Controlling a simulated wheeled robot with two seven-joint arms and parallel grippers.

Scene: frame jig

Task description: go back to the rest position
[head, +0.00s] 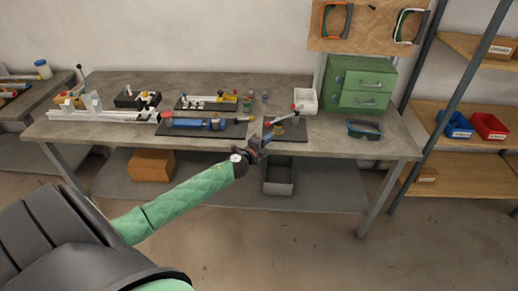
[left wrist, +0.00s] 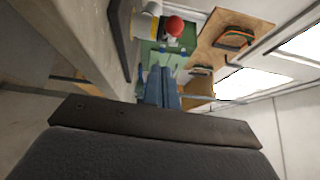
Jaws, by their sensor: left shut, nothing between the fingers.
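My left gripper (head: 265,143) is at the front edge of the workbench (head: 300,147) in the head view, at the end of my green arm. Its blue-grey fingers (left wrist: 162,88) lie side by side in the left wrist view, shut and empty. It is close to a dark board carrying a red-handled lever device (head: 294,112), just right of it in the head view. I cannot tell whether it touches the board. A red ball-shaped knob (left wrist: 173,26) shows beyond the fingers in the left wrist view. My right gripper is not in view.
A blue cylinder on a dark board (head: 200,124) lies left of the gripper. A green drawer cabinet (head: 362,85), a white bin (head: 306,100) and a teal tray (head: 364,130) stand on the right. A grey bin (head: 279,179) is on the lower shelf. The floor in front is clear.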

